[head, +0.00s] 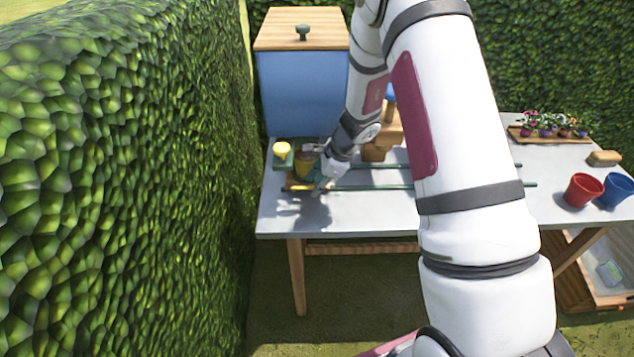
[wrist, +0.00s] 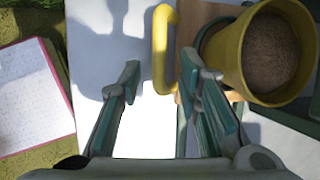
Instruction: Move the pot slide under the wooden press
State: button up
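The pot slide (head: 297,185) is a wooden board at the left end of green rails (head: 375,187) on the table. A yellow pot (head: 303,166) stands on it, and the wrist view shows the pot (wrist: 234,50) filled with brown soil. The slide's yellow handle (wrist: 161,45) stands at its edge, ahead of my fingertips. My gripper (wrist: 160,80) is open and empty, its right finger close to the handle; I cannot tell whether they touch. The wooden press (head: 394,130) stands further right along the rails, partly hidden by my arm.
A grey table (head: 345,208) carries everything. A blue bin (head: 303,88) with a wooden lid stands behind. A yellow object (head: 281,149) is left of the pot. Red (head: 582,190) and blue (head: 616,190) pots and a flower tray (head: 548,130) are at right. A hedge borders the left.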

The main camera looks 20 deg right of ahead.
grip_shut()
jog(key=shift+s, duration=0.1)
jog(key=s+d+b, duration=0.1)
jog(key=s+d, duration=0.1)
jog(key=d, duration=0.5)
jog(key=s+d+b, duration=0.1)
jog(key=s+d, duration=0.1)
jog(key=d, duration=0.5)
jog(key=s+d+b, duration=0.1)
jog(key=s+d, duration=0.2)
jog(key=d, duration=0.3)
jog(key=shift+d+f, duration=0.15)
jog(key=shift+d, duration=0.25)
grip_release()
jog(key=shift+s, duration=0.1)
jog(key=v, duration=1.2)
